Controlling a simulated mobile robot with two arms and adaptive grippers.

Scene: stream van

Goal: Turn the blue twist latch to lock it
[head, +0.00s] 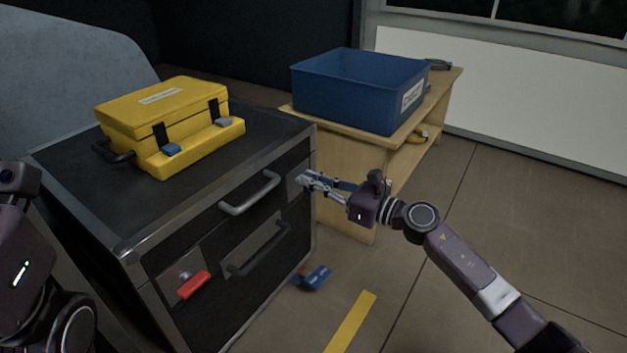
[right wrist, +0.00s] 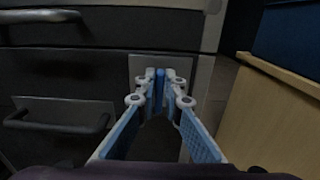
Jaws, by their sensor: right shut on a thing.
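The blue twist latch (right wrist: 159,88) is on a light metal plate (right wrist: 143,66) at the right end of the dark cabinet's front, beside the upper drawer. In the right wrist view its visible part looks like a narrow upright blue strip between the fingertips. My right gripper (head: 303,181) reaches the plate from the right, and its fingers hide most of the latch in the head view. In the right wrist view the right gripper (right wrist: 160,82) is shut on the latch, a finger on each side. My left arm shows at the left edge, but its gripper is out of view.
A red latch (head: 193,284) is on the cabinet's lower left front. Drawer handles (head: 250,194) stick out beside the plate. A yellow case (head: 150,110) sits on top. A wooden table (head: 345,180) with a blue bin (head: 340,98) stands close behind. A blue object (head: 318,277) lies on the floor.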

